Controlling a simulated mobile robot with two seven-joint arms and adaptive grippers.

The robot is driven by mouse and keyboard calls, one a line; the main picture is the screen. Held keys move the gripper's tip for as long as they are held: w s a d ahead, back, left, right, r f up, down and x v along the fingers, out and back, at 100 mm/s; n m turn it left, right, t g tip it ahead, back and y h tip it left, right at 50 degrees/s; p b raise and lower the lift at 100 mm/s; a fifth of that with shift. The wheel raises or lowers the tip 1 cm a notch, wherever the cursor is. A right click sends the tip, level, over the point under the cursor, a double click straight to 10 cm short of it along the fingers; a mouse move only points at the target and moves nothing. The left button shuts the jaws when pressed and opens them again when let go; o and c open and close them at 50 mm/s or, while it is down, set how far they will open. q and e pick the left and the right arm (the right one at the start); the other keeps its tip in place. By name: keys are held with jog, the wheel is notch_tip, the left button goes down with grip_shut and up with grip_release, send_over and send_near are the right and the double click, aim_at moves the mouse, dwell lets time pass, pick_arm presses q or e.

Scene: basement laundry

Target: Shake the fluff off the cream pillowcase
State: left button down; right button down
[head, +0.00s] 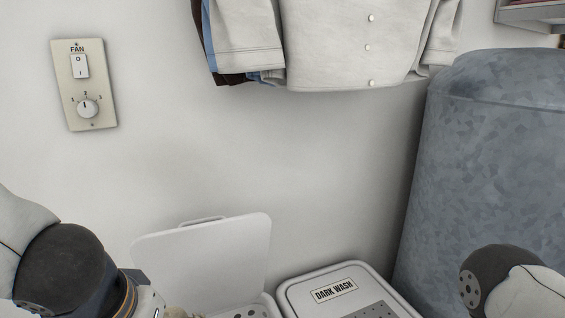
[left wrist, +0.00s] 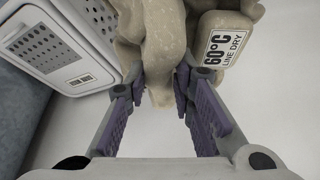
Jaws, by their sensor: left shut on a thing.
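The cream pillowcase (left wrist: 158,32) is bunched and folded at the top of the left wrist view. A white label reading "60°C LINE DRY" (left wrist: 226,42) shows on its right part. My left gripper (left wrist: 161,84) is shut on the pillowcase, with a fold of cloth between its purple-padded fingers.
An open-lidded white bin (head: 210,258) and a closed bin labelled "DARK WASH" (head: 345,280) stand against the wall. A grey metal tank (head: 490,160) is at the right. Shirts (head: 335,45) hang above, and a fan switch (head: 84,85) is on the wall at left.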

pick_arm(q)
jog(key=r, duration=0.3)
jog(key=w+r, duration=0.1)
jog(key=r, duration=0.2)
jog(key=shift+w+d+r, duration=0.15)
jog(key=shift+d+r, duration=0.05)
jog(key=f, duration=0.3)
jog(key=s+f, duration=0.1)
jog(key=f, duration=0.2)
jog(key=shift+s+a+f, duration=0.1)
jog(key=shift+a+f, duration=0.05)
jog(key=shift+a, duration=0.05)
jog(key=shift+w, duration=0.4)
jog(key=shift+s, duration=0.1)
